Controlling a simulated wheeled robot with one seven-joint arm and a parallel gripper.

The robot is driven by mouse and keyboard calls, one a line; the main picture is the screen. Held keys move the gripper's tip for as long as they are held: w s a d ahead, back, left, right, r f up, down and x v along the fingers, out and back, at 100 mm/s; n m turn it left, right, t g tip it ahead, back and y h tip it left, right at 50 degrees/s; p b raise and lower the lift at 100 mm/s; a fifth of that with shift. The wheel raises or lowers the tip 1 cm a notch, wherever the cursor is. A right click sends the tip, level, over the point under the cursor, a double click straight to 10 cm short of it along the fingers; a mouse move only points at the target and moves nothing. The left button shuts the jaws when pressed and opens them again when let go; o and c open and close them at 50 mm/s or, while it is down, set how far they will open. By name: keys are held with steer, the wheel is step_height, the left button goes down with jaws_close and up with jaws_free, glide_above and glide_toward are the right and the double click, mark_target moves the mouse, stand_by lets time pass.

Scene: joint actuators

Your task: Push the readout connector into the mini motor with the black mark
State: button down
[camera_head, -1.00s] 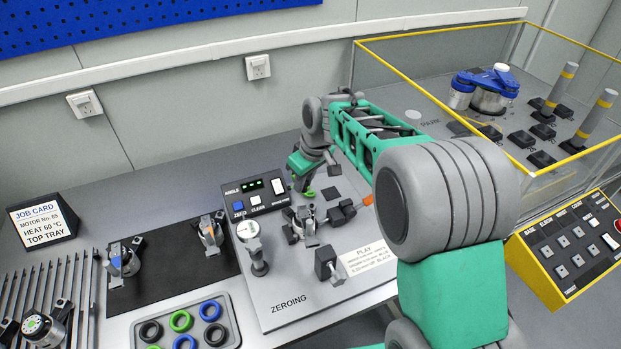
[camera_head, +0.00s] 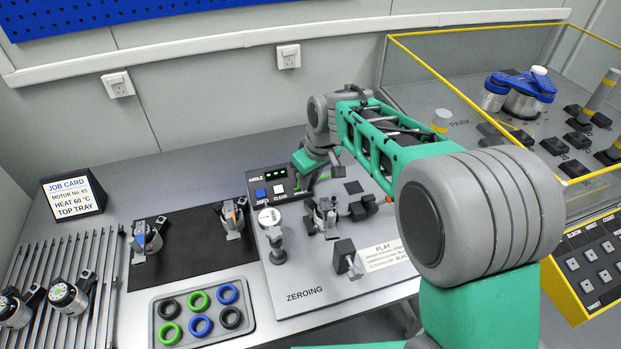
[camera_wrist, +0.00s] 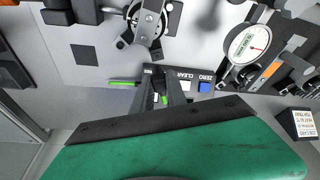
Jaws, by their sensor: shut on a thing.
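My gripper (camera_head: 303,188) is low beside the angle readout box (camera_head: 271,189), behind the zeroing fixture. In the wrist view my gripper (camera_wrist: 162,88) is shut on a small green piece (camera_wrist: 158,98), apparently the readout connector; the fingers hide most of it. A green strip (camera_wrist: 124,83) shows just left of the fingers, perhaps its lead. A mini motor (camera_head: 325,216) sits in the fixture on the zeroing plate, also seen in the wrist view (camera_wrist: 149,18), apart from my gripper. I cannot make out a black mark on it.
Motors with blue (camera_head: 147,240) and orange (camera_head: 232,219) marks stand on the black mat. A dial gauge (camera_head: 270,218) stands on the zeroing plate. A tray of coloured rings (camera_head: 158,346) and a slatted rack (camera_head: 100,285) lie left. A yellow-framed enclosure (camera_head: 440,87) is at right.

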mark_target(310, 190)
steer(key=shift+f+b, duration=0.9)
steer(key=shift+f, duration=0.45)
steer(key=shift+f, duration=0.15)
steer(key=shift+f+b, duration=0.35)
steer(key=shift+f, duration=0.05)
steer(key=shift+f+b, duration=0.35)
steer(key=shift+f, duration=0.25)
stand_by(0.8)
steer(key=c, duration=1.3)
jaws_free()
steer(key=shift+o, duration=0.2)
steer(key=shift+r, duration=0.1)
